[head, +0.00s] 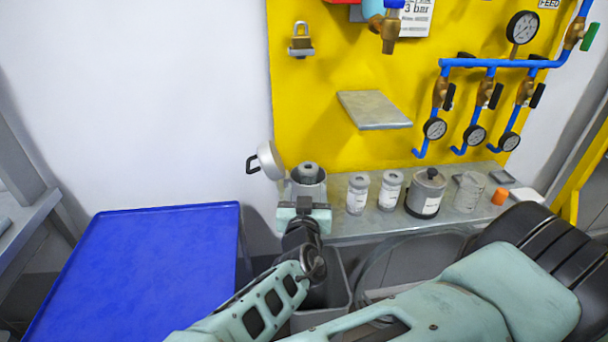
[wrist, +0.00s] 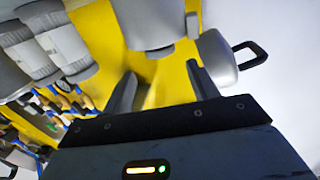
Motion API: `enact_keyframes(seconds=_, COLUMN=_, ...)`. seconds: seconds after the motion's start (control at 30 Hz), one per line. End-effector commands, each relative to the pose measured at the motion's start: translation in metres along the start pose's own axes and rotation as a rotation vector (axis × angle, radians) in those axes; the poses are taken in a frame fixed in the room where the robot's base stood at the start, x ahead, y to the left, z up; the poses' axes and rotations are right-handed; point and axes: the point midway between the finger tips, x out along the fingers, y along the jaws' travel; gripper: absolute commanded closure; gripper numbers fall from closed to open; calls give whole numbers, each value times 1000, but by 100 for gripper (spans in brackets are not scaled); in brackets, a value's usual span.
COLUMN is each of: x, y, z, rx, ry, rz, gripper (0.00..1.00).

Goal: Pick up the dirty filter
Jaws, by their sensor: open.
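A grey cylindrical filter (head: 309,171) with a dark hole in its top sits inside an open grey housing (head: 307,188) on the shelf. I take this to be the dirty filter; its dirt is not clear to see. The housing's round lid (head: 268,160) hangs open on the left and also shows in the wrist view (wrist: 217,62). My gripper (wrist: 162,90) is open and empty, with its two fingers apart. In the head view my gripper is right in front of the housing, and its fingers are hard to make out. In the wrist view the housing (wrist: 145,25) lies beyond the fingertips.
Two pale labelled cylinders (head: 374,191) stand right of the housing. A lidded grey pot (head: 425,192), a clear beaker (head: 468,191) and an orange cap (head: 499,197) stand further right. A blue tray table (head: 140,275) is clear at left. An open grey bin (head: 337,300) stands below.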

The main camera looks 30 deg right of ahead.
Motion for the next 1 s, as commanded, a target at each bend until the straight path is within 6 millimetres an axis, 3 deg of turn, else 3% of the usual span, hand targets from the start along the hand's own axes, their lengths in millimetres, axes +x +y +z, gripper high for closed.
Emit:
enact_keyframes(seconds=0.1, x=20, y=1, z=-3, rx=-2, ry=0, rz=2, gripper=41)
enact_keyframes(seconds=0.37, x=38, y=0, z=-1, rx=-2, ry=-1, rz=0, gripper=41)
enact_keyframes(seconds=0.7, x=80, y=0, z=2, rx=-2, ry=0, rz=0, gripper=41)
enact_keyframes(seconds=1.0, x=86, y=0, z=6, rx=-1, ry=-2, rz=0, gripper=41)
